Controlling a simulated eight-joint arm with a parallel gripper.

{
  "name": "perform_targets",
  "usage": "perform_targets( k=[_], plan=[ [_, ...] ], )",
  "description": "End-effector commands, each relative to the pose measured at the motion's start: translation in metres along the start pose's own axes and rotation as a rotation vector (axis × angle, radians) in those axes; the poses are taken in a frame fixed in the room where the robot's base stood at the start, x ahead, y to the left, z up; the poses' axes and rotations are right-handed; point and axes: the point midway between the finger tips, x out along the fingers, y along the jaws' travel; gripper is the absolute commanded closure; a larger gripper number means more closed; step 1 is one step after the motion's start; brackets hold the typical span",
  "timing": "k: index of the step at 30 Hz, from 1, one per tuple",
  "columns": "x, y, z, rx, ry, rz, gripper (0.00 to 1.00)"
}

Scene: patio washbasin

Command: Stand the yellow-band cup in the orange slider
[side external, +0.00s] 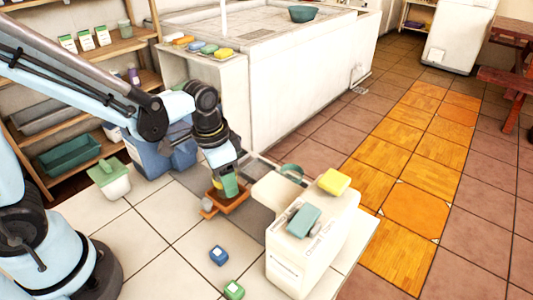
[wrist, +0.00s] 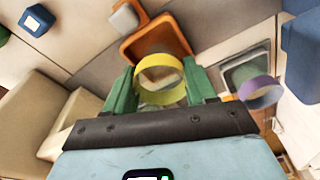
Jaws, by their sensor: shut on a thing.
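The yellow-band cup (wrist: 142,88) is between the two green fingers of my gripper (wrist: 163,86) in the wrist view, its round yellow rim facing the camera. My gripper is shut on it. The orange slider (wrist: 128,46), a shallow orange tray, lies just beyond the cup and is partly covered by it. In the side view my gripper (side external: 228,186) points down over the orange slider (side external: 237,204) on the floor. The cup is hard to make out there behind the fingers. I cannot tell whether its base touches the slider.
A purple-band ring or cup (wrist: 260,92) is right of my gripper by a grey tray (wrist: 246,62). A white cabinet (side external: 312,250) carrying a yellow block (side external: 334,182) stands close right. A blue block (side external: 218,256) and green block (side external: 233,290) lie on open floor in front.

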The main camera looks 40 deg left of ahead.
Motion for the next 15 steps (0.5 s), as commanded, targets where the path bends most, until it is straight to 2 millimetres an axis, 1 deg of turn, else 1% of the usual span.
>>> perform_targets(
  k=[1, 4, 15],
  plan=[
    [0.0044, 0.0000, 0.0001, 0.000, 0.000, 0.000, 0.78],
    [0.0085, 0.0002, 0.0010, 0.000, 0.000, 0.000, 0.78],
    [0.0114, 0.0003, 0.0015, 0.000, 0.000, 0.000, 0.78]
  ],
)
